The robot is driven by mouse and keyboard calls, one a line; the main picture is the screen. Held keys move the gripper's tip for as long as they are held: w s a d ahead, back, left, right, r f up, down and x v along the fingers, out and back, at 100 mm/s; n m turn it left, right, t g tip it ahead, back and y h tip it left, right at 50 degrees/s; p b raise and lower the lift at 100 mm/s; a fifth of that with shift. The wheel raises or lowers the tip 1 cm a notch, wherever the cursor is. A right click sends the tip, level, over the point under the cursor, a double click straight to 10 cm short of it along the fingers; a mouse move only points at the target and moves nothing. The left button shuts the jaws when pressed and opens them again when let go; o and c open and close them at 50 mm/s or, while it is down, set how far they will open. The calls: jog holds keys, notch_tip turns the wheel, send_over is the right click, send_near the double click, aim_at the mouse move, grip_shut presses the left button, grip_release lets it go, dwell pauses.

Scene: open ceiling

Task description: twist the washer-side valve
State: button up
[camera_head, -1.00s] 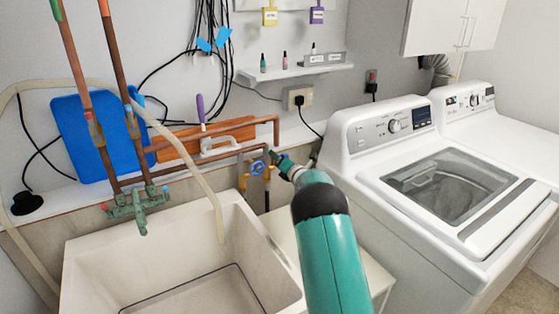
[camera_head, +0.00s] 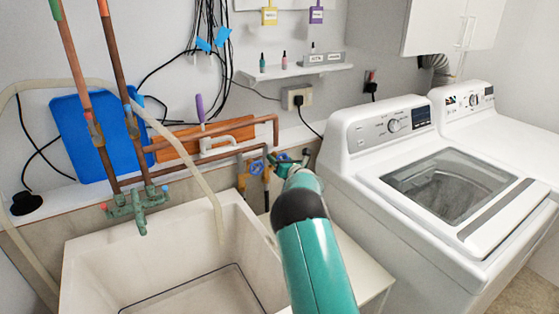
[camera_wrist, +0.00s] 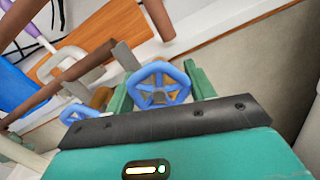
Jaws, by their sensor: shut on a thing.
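A blue valve wheel (camera_wrist: 158,84) sits between the two green fingers of my gripper in the wrist view, with a finger against each side of its rim. My gripper (camera_head: 279,162) is shut on this wheel, the one on the washer side. In the head view my gripper mostly hides it. A second blue valve wheel (camera_wrist: 80,113) is to the left in the wrist view, apart from the fingers; it also shows in the head view (camera_head: 255,168). The valve bodies are largely hidden behind the wheels and my gripper.
The white washer (camera_head: 376,130) stands right of my arm. The utility sink (camera_head: 85,250) is at left below the valves. Copper pipes (camera_head: 225,155) run along the wall close to the gripper. A pale hose (camera_head: 190,165) arches over the sink.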

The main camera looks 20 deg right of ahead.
jog(key=shift+r, duration=0.15)
jog(key=o, duration=1)
jog(key=shift+c, duration=0.2)
jog(key=s+d, duration=0.2)
jog(key=s, duration=1.1)
jog(key=shift+s+d, duration=0.3)
